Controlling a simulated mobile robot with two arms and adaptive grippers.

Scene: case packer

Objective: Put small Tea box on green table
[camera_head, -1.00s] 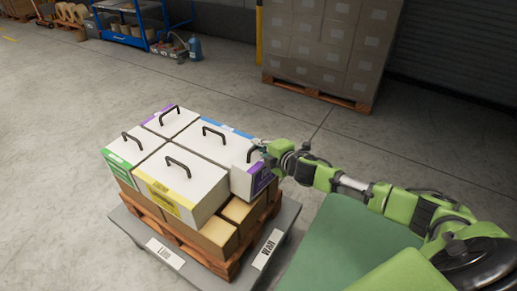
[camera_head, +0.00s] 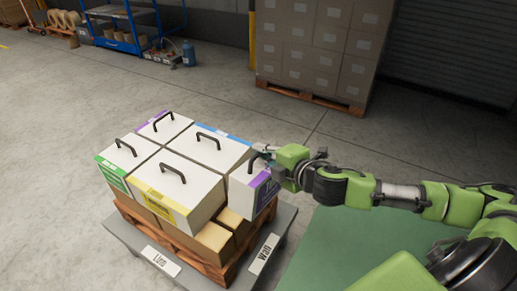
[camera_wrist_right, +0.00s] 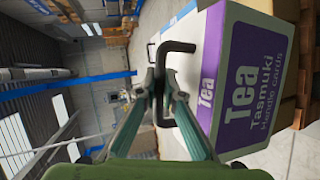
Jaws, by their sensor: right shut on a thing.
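The small Tea box (camera_head: 243,184) is white with a purple label and a black handle on top. It is at the right side of the box stack, beside the larger boxes. In the right wrist view the Tea box (camera_wrist_right: 265,75) fills the right side, its lettering turned sideways. My right gripper (camera_head: 265,156) is shut on the box's black handle, which shows between the fingers (camera_wrist_right: 163,85) in the wrist view. The green table (camera_head: 345,245) is to the right of the stack, under my right arm, and its visible top is bare. My left gripper is not in view.
Large handled boxes with yellow (camera_head: 155,200), green (camera_head: 113,175), blue and purple labels stand on brown cartons (camera_head: 213,243) and a wooden pallet (camera_head: 195,250). A grey platform (camera_head: 135,237) lies beneath, with a gap to the table. A tall carton stack (camera_head: 315,50) stands behind.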

